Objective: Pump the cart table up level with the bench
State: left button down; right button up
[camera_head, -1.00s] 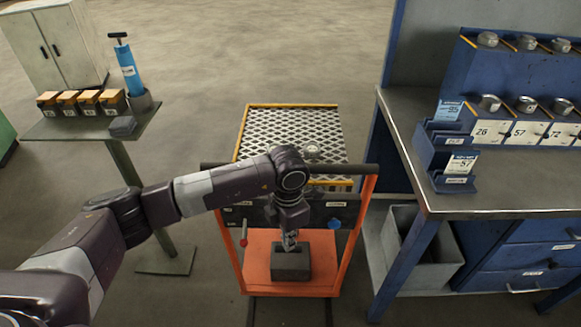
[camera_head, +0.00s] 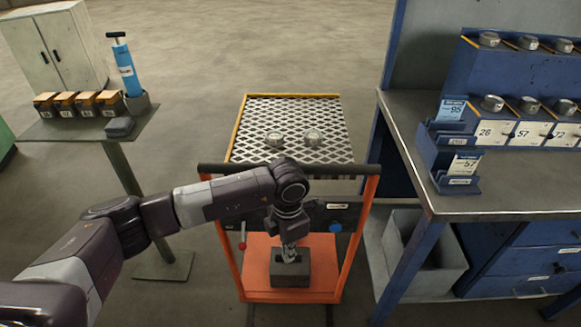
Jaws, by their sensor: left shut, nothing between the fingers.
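The cart has an orange frame and a table with a metal mesh top (camera_head: 290,112) edged in yellow. Two round metal pieces, the left one (camera_head: 273,139) and the right one (camera_head: 312,138), lie on the mesh. The bench (camera_head: 425,165) stands to the right. I cannot tell whether the two tops are exactly level. My left gripper (camera_head: 290,258) is shut and empty, pointing down at the dark pedal block (camera_head: 290,274) low on the cart. Its fingertips appear to touch the block's top. My right gripper is out of view.
A red-knobbed lever (camera_head: 242,241) and a blue knob (camera_head: 335,227) sit on the cart's panel. A side table (camera_head: 75,128) at left holds a blue pump (camera_head: 126,68) and several boxes. A grey bin (camera_head: 425,250) is under the bench.

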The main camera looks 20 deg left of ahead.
pick_arm(q)
notch_tip(320, 180, up, 8)
jog(key=p, duration=0.4)
jog(key=shift+w, duration=0.4)
jog(key=shift+a+f, duration=0.1)
jog(key=shift+f, duration=0.15)
jog(key=shift+s+f+b, duration=0.15)
jog(key=shift+f+b, duration=1.05)
jog(key=shift+f, duration=0.2)
jog(key=shift+s+f+b, duration=0.2)
jog(key=shift+f+b, duration=1)
jog(key=shift+f, duration=0.25)
jog(key=shift+s+f+b, duration=0.15)
jog(key=shift+f+b, duration=1.05)
jog(key=shift+f, duration=0.2)
jog(key=shift+r, duration=0.15)
jog(key=shift+r+p, duration=0.4)
jog(key=shift+r, duration=0.05)
notch_tip(320, 180, up, 8)
jog(key=p, duration=0.4)
jog(key=shift+w+f, duration=0.2)
jog(key=shift+w, duration=0.25)
